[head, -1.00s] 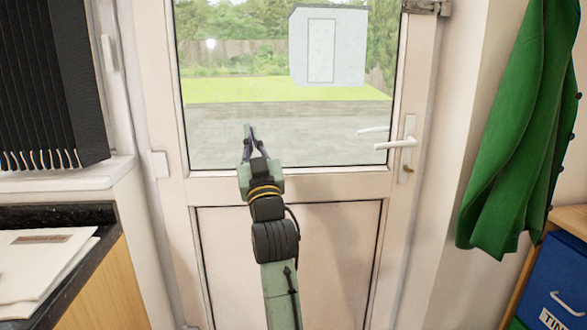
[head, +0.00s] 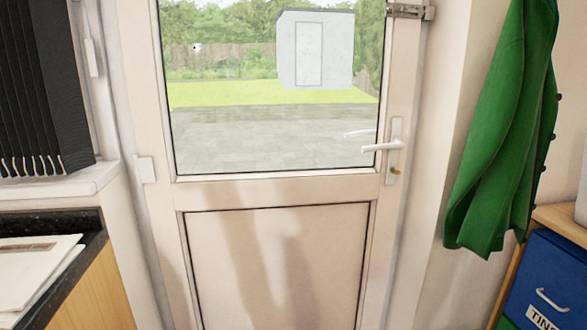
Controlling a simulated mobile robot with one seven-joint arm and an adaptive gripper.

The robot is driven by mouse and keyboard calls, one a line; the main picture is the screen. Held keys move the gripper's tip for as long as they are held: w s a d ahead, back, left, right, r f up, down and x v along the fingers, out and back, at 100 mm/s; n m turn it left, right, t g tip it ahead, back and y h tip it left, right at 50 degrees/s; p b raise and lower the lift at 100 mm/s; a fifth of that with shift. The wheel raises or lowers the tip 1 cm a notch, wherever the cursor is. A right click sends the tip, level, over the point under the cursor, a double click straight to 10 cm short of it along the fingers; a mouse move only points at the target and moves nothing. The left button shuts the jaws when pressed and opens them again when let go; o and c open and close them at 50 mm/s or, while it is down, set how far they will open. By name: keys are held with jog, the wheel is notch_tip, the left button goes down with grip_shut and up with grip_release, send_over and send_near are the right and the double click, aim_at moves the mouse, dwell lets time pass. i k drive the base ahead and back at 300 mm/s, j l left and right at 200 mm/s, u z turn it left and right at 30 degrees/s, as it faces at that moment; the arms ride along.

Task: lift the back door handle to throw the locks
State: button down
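The back door (head: 273,193) is white, with a glass upper pane and a solid lower panel, and it looks closed in its frame. The white lever handle (head: 381,147) is on the right side of the door, on an upright backplate, and its lever points left, about level. A brass-coloured key or cylinder (head: 395,171) shows at the lower end of the plate. A pale lever shape shows through the glass just behind the handle. My gripper is not in this view, so its state is hidden. Soft shadows fall on the lower panel.
A green coat (head: 497,130) hangs right of the door above a wooden unit with a blue drawer (head: 543,280). At left are a dark counter (head: 50,222) with papers (head: 35,262) and a dark blind (head: 38,95). A metal fitting (head: 408,10) sits at the door's top right.

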aim_at(312, 248)
jog(key=i+j, duration=0.15)
jog(key=i, duration=0.55)
jog(key=i+j, duration=0.2)
jog(key=i, duration=0.5)
jog(key=u, duration=0.05)
